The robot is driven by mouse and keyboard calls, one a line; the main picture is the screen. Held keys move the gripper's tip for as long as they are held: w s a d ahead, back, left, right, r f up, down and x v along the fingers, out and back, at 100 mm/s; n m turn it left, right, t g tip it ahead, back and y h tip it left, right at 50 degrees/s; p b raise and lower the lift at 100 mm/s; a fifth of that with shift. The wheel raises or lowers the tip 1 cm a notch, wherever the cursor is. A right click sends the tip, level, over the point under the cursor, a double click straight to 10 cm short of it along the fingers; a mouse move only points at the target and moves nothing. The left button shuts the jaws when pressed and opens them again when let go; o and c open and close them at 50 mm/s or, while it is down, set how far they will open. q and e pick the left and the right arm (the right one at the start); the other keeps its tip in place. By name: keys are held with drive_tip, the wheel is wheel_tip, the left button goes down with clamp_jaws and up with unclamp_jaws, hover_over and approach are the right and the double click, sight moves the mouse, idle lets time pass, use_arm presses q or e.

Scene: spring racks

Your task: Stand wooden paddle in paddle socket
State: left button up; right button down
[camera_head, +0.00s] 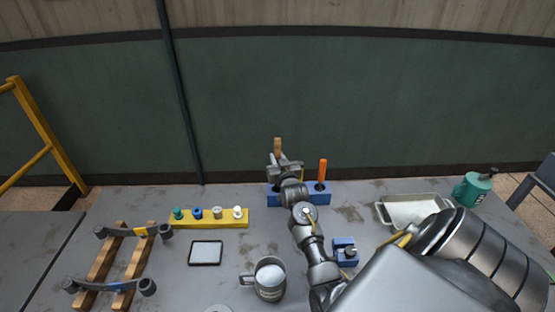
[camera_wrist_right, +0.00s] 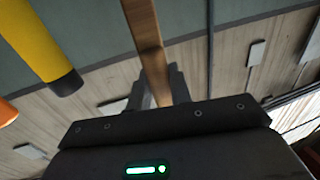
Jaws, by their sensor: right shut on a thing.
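The wooden paddle (camera_head: 277,147) stands upright in my right gripper (camera_head: 284,168), its light brown top sticking up above the jaws. In the right wrist view the paddle (camera_wrist_right: 147,40) runs up from between the dark fingers (camera_wrist_right: 158,88), which are shut on it. The blue block (camera_head: 345,195) at the back of the table appears to hold the paddle socket. My right gripper is over the left part of this block and hides much of it. The paddle's lower end is hidden, so I cannot tell whether it is in the socket. My left gripper is not in view.
An orange-handled tool (camera_head: 322,170) stands in the block's right part, close beside the gripper. A yellow rack (camera_head: 210,224), a mug (camera_head: 269,283), a small blue block (camera_head: 345,258), a metal tray (camera_head: 446,206) and a green bottle (camera_head: 473,190) stand around.

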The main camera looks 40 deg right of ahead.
drive_tip(key=shift+f, duration=0.1)
drive_tip(key=shift+f+b, duration=1.35)
drive_tip(key=shift+f, duration=0.7)
drive_tip(key=shift+f+b, duration=1)
drive_tip(key=shift+f, duration=0.2)
drive_tip(key=c, duration=1.2)
unclamp_jaws()
